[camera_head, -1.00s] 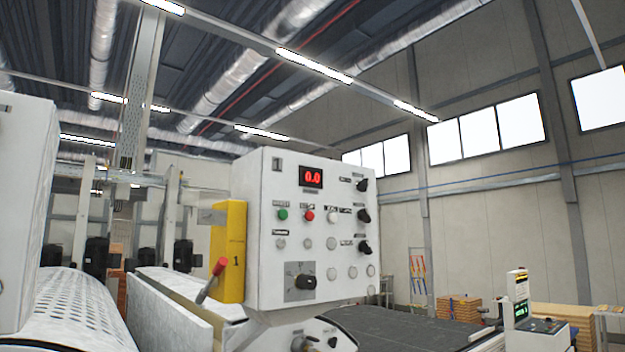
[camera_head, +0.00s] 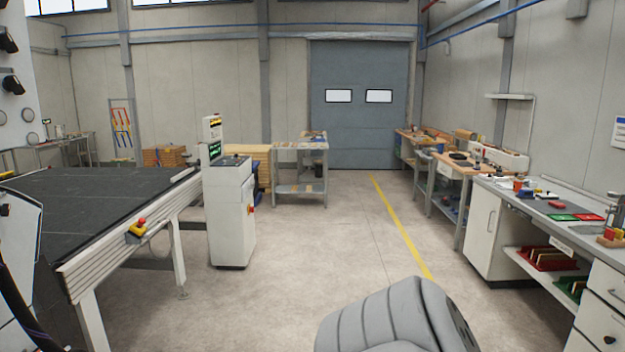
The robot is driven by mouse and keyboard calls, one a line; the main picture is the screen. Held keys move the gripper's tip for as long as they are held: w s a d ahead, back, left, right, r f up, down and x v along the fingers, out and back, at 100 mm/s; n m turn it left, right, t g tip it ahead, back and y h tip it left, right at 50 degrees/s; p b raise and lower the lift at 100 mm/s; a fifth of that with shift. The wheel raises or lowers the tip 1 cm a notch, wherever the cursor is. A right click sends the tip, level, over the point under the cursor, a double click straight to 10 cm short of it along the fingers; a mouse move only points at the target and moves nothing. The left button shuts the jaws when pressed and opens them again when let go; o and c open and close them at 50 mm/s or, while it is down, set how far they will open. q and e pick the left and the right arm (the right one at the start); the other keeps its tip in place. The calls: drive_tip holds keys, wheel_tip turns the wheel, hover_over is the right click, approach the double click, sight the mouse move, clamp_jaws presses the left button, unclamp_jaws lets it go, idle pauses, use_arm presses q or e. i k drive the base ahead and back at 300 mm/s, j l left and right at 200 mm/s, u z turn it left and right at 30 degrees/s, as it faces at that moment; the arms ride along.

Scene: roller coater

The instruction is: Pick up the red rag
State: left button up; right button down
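A flat red piece (camera_head: 588,217), which looks like the red rag, lies on the white workbench at the right. A flat green piece (camera_head: 562,217) lies beside it on its left. The red piece is small in view, so its folds and texture cannot be made out. A grey rounded part of my own arm shows at the bottom centre. Neither of my grippers is in view.
The workbench (camera_head: 500,190) carries small tools and blocks, with red and green bins on a shelf below. A dark conveyor table (camera_head: 100,195) and a white control console (camera_head: 229,205) stand at left. The floor (camera_head: 300,265) between is clear.

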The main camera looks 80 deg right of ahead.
sight(556, 204)
drive_tip(key=z, duration=3.95)
